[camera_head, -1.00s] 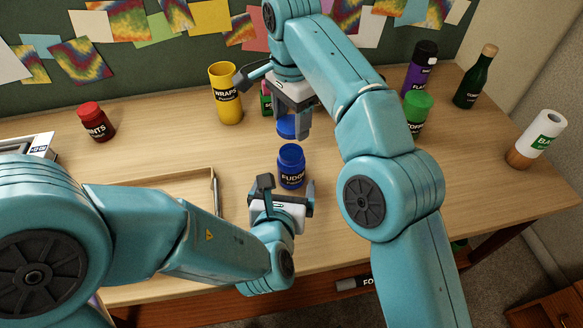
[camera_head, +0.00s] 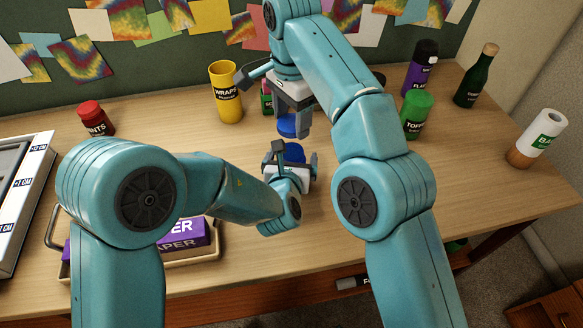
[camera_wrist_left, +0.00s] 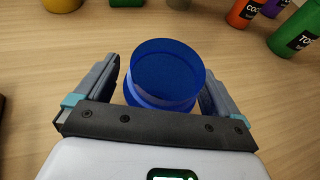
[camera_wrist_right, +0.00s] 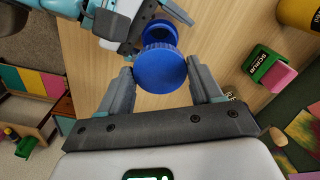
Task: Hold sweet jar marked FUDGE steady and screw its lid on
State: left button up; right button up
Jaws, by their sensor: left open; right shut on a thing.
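The blue FUDGE jar (camera_head: 295,151) stands upright on the table, its label hidden now by my left gripper (camera_head: 293,160). In the left wrist view the jar (camera_wrist_left: 165,80) sits between the two open fingers, with gaps at both sides. My right gripper (camera_head: 292,130) is above the jar, shut on the blue lid (camera_head: 287,124). The right wrist view shows the ribbed lid (camera_wrist_right: 160,69) between the fingertips, with the jar (camera_wrist_right: 160,32) beyond it and apart from it.
A yellow WRAPS container (camera_head: 226,92) stands behind to the left and a red jar (camera_head: 95,118) farther left. A green TOFFEE jar (camera_head: 416,112) is right of my right arm. A tray with a purple PAPER box (camera_head: 195,236) lies front left.

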pick_arm(q)
jog(key=c, duration=1.5)
pick_arm(e)
jog(key=shift+f, duration=2.5)
jog(key=shift+f, duration=0.95)
jog(key=shift+f, duration=0.35)
